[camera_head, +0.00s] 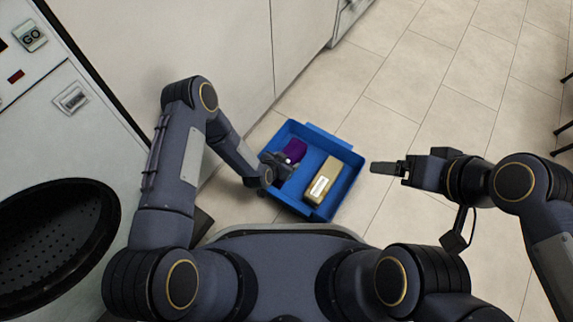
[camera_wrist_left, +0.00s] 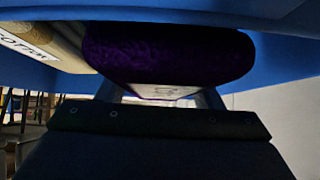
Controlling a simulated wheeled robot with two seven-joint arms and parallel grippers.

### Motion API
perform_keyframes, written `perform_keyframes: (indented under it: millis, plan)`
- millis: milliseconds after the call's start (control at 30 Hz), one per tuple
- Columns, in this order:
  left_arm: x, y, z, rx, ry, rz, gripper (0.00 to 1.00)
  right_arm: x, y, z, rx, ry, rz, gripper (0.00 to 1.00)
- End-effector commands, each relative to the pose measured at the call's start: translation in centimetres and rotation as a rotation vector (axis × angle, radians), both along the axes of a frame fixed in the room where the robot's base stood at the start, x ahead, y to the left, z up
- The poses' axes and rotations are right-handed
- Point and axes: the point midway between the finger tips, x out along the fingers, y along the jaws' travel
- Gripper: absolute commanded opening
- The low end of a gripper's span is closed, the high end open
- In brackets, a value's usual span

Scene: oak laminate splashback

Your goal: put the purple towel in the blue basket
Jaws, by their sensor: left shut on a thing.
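The purple towel (camera_head: 294,150) is at the left part of the blue basket (camera_head: 350,156), seen from above in the head view. My left gripper (camera_head: 285,162) is shut on the towel, at the basket's left side. In the left wrist view the purple towel (camera_wrist_left: 170,55) fills the space between the fingers, with the blue basket (camera_wrist_left: 280,60) around and behind it. Whether the towel touches the basket floor I cannot tell. My right gripper (camera_head: 385,168) is to the right of the basket, apart from it; its fingers look together, but their gap is unclear.
A tan box with a white label (camera_head: 323,182) lies in the right part of the basket. A machine with a dark round opening (camera_head: 55,240) stands at the left. Pale cabinet fronts (camera_head: 235,50) line the back.

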Motion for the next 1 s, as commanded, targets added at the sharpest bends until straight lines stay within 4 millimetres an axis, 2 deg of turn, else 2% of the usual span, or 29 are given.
perform_keyframes:
  millis: [33, 67, 333, 833, 867, 1000]
  plan:
    - [0.0, 0.0, -1.2, -0.001, 0.000, 0.001, 0.32, 0.0, 0.0, -0.8, 0.000, 0.000, 0.000, 0.82]
    - [0.0, 0.0, -1.3, -0.001, 0.000, 0.001, 0.32, 0.0, 0.0, -0.9, 0.000, 0.000, 0.000, 0.82]
    - [0.0, 0.0, -1.2, -0.001, -0.001, 0.000, 0.32, 0.0, 0.0, -0.7, 0.000, 0.000, 0.000, 0.82]
    - [0.1, 0.0, -2.4, 0.000, -0.001, 0.001, 0.32, 0.0, 0.0, -0.7, 0.000, 0.000, 0.000, 0.82]
    - [0.0, 0.0, -2.4, 0.000, 0.000, 0.000, 0.63, 0.0, 0.0, -0.7, 0.000, 0.000, 0.000, 0.82]
    - [0.0, 0.0, -2.4, 0.000, 0.000, 0.000, 0.81, 0.0, 0.0, -0.7, 0.000, 0.000, 0.000, 0.82]
